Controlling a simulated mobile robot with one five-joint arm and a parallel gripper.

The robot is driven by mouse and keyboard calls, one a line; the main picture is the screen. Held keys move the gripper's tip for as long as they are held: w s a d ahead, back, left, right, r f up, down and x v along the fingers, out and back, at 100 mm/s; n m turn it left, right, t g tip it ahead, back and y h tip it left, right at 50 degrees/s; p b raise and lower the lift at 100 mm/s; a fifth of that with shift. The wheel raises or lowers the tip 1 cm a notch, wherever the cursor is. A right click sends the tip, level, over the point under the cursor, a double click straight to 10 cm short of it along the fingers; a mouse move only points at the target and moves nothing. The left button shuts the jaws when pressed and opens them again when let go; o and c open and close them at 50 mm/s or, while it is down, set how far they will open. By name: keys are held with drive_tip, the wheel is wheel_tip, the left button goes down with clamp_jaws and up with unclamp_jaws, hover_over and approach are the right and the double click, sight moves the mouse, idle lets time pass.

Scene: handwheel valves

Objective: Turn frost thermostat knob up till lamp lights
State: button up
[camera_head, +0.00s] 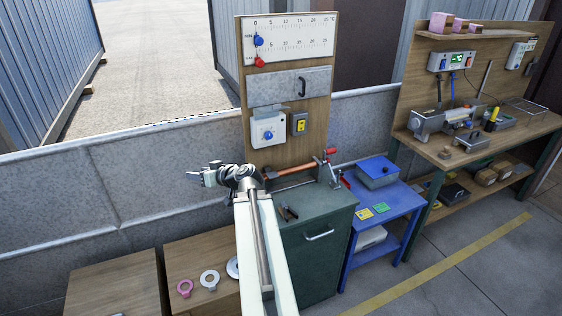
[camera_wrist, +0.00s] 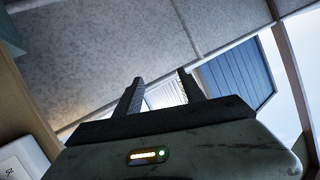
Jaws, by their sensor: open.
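A white thermostat box (camera_head: 262,140) with a small blue knob (camera_head: 268,134) is mounted low on the upright wooden board (camera_head: 289,160). I cannot make out the knob's setting or a lit lamp on it. My gripper (camera_head: 193,173) is left of the board and lower than the box, in front of the grey wall, pointing left. It is open and empty, apart from the knob. In the wrist view, the two dark fingers (camera_wrist: 160,84) are spread with nothing between them. A corner of a white box (camera_wrist: 22,160) shows at lower left there; its knob is out of view.
A grey box with a yellow face (camera_head: 299,124) is right of the thermostat. A scale panel (camera_head: 290,38) with blue and red sliders is above. The grey wall (camera_head: 150,170) is close behind my gripper.

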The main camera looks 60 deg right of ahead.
drive_tip(key=s+d+r+m+t+h+b, duration=0.1)
drive_tip(key=s+d+m+h, duration=0.15)
drive_tip(key=s+d, duration=0.35)
drive_tip(key=s+d+r+m+h+b, duration=0.1)
drive_tip(key=s+d+h, duration=0.2)
drive_tip(key=d, duration=0.5)
drive_tip(key=m+h+b, duration=0.1)
drive_tip(key=m+h, duration=0.1)
drive_tip(key=h, duration=0.2)
approach(270, 137)
drive_tip(key=shift+g, duration=0.3)
drive_tip(key=shift+r+x, duration=0.15)
drive_tip(key=shift+x, duration=1.85)
drive_tip(key=shift+r+x, duration=0.15)
drive_tip(key=shift+x, duration=1.85)
drive_tip(key=shift+w+a, duration=0.15)
drive_tip(key=c, duration=1)
